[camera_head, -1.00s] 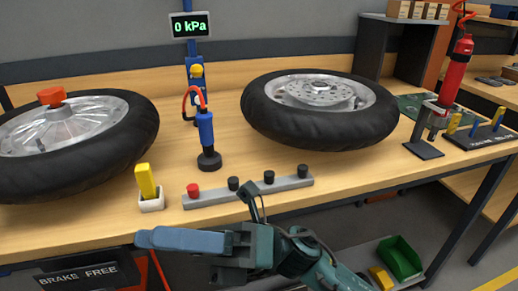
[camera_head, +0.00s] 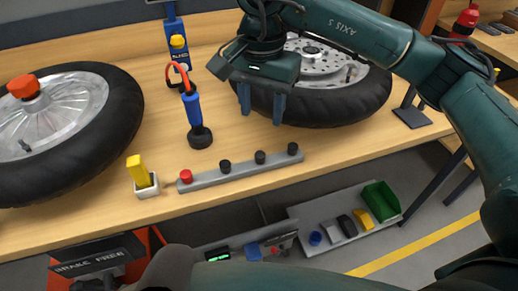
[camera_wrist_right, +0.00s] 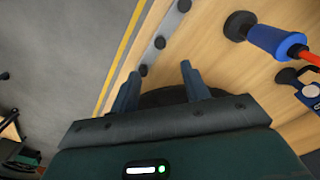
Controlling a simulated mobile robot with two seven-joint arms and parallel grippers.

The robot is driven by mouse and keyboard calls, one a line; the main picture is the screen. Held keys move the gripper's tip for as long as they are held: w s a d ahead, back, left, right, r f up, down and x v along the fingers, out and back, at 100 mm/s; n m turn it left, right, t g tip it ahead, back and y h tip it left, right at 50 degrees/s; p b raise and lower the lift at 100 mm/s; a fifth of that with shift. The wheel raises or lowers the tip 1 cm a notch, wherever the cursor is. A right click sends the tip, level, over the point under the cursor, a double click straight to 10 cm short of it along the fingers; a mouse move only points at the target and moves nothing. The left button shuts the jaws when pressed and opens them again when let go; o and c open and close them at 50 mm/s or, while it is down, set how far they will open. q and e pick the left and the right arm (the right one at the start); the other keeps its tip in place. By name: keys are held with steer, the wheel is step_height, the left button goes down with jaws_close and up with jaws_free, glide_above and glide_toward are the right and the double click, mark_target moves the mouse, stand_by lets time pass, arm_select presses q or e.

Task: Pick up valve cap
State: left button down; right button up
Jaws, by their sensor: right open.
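Small caps stand on a grey strip (camera_head: 240,168) along the bench's front: a red cap (camera_head: 186,176) at its left end and several black caps (camera_head: 260,157) to the right. I cannot tell which one is the valve cap. My right gripper (camera_head: 262,108) is open and empty, fingers pointing down, above the bench beside the right wheel and behind the strip's right end. My left gripper is not in view.
The right wheel (camera_head: 340,108) is partly hidden by my arm. A left wheel (camera_head: 115,140) has an orange knob. A blue inflator tool (camera_head: 193,108) stands behind the strip, and a white holder with a yellow piece (camera_head: 142,176) is left of it. A lower shelf holds a green bin (camera_head: 381,203).

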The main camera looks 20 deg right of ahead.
mark_target(260, 154)
step_height(260, 154, down, 11)
steer(key=shift+a+r+p, duration=0.1)
steer(key=shift+p, duration=0.9)
steer(key=shift+c, duration=0.3)
jaws_close()
